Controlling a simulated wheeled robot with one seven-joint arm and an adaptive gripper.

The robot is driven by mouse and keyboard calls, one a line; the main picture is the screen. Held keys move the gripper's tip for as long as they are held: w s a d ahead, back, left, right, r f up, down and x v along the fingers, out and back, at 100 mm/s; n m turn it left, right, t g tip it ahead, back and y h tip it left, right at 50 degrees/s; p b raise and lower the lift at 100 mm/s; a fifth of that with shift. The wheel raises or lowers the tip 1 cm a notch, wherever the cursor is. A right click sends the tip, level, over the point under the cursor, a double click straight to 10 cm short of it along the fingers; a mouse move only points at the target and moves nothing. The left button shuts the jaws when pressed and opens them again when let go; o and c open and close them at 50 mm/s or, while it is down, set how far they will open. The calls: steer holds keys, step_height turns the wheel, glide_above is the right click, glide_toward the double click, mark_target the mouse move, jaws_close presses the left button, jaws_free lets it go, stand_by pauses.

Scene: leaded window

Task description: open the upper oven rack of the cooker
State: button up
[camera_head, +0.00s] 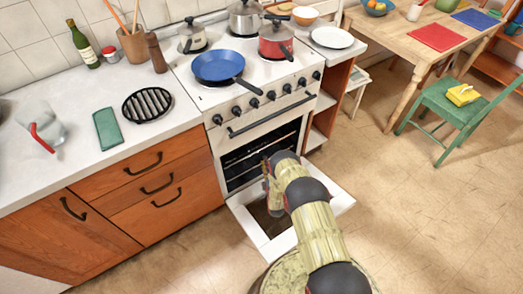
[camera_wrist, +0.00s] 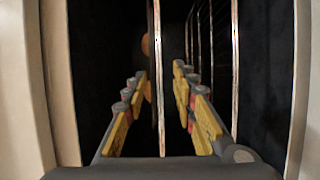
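The white cooker (camera_head: 262,125) stands with its oven door (camera_head: 255,232) lowered flat in front. The dark oven cavity holds wire racks, with thin bars of the upper rack (camera_head: 245,150) faintly visible. My gripper (camera_head: 268,178) is at the oven opening, with my arm reaching over the lowered door. In the wrist view the yellow-padded gripper fingers (camera_wrist: 158,108) are open and apart. A pale rack bar (camera_wrist: 157,60) runs between them in the picture, with a finger on each side. Another rack bar (camera_wrist: 235,65) lies to the right of the fingers. I cannot tell whether either finger touches a bar.
A blue pan (camera_head: 218,66), a red pot (camera_head: 276,42) and other pots stand on the hob. The oven handle bar (camera_head: 270,116) is above the opening. Wooden drawers (camera_head: 155,180) adjoin on the left. Floor to the right is free up to the green chair (camera_head: 450,110).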

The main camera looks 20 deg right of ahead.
mark_target(262, 149)
steer(key=w+b, duration=0.1)
steer(key=w, duration=0.1)
steer(key=w+d+b, duration=0.1)
steer(key=w, duration=0.4)
steer(key=shift+w+d+r+b, duration=0.1)
steer(key=shift+w+d+b, duration=0.15)
steer(key=shift+w+b, duration=0.15)
steer(key=c, duration=0.3)
steer(key=c, duration=0.4)
steer(key=shift+s, duration=0.1)
jaws_close()
